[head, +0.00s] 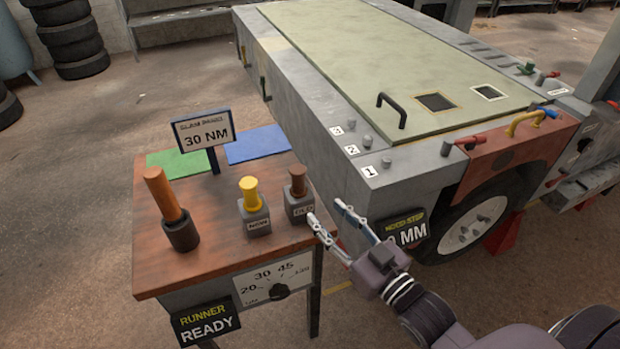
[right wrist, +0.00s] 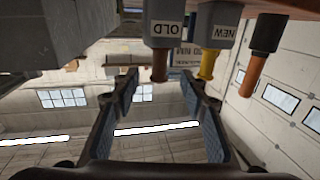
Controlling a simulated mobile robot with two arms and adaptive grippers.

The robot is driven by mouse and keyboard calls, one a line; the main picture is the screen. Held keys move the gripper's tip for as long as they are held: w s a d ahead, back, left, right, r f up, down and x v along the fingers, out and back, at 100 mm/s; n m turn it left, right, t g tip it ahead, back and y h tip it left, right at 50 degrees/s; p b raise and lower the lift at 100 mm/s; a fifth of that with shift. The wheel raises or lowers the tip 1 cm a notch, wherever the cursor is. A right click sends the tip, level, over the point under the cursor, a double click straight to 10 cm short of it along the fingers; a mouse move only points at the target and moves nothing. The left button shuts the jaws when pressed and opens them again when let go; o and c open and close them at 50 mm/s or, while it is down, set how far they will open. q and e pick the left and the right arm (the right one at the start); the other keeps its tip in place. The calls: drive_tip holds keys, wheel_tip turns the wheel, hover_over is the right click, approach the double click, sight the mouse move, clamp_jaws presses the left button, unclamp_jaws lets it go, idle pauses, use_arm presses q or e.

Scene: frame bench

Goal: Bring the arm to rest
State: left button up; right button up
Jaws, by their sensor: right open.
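My right gripper (head: 328,232) is open and empty at the right edge of the small wooden-topped table (head: 225,225). Its fingers point toward the grey block marked OLD (head: 299,207), which holds a brown peg (head: 298,181). In the right wrist view the two fingers (right wrist: 158,95) are spread wide with nothing held between them. That view is upside down, and the OLD block (right wrist: 170,25) shows beyond the fingers. My right arm (head: 440,315) comes in from the lower right. My left gripper is out of view.
On the table stand a NEW block with a yellow peg (head: 250,190), an orange-handled tool in a dark holder (head: 165,200) and a 30 NM sign (head: 203,132). The grey frame bench (head: 320,150) with a green panel, handles and a wheel (head: 470,222) stands behind. Floor is clear at front right.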

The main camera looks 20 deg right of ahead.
drive_tip(key=s+f+m+g+h, duration=0.1)
drive_tip(key=s+f+g+h, duration=0.1)
drive_tip(key=s+f+g, duration=0.3)
drive_tip(key=s+f+g+h, duration=0.1)
drive_tip(key=s+f+g, duration=0.1)
drive_tip(key=f, duration=0.6)
drive_tip(key=s+f+g+h, duration=0.1)
drive_tip(key=s+f+g, duration=0.1)
drive_tip(key=s+g, duration=0.3)
drive_tip(key=s+f+g, duration=0.2)
drive_tip(key=s, duration=0.6)
wheel_tip(320, 180, down, 25)
drive_tip(key=s+g, duration=0.1)
drive_tip(key=s+d+f+g, duration=0.1)
drive_tip(key=s+d+f, duration=0.2)
drive_tip(key=s+f, duration=1.4)
drive_tip(key=shift+s+d+f+h, duration=0.15)
drive_tip(key=shift+s+f+h, duration=0.2)
drive_tip(key=shift+s, duration=0.1)
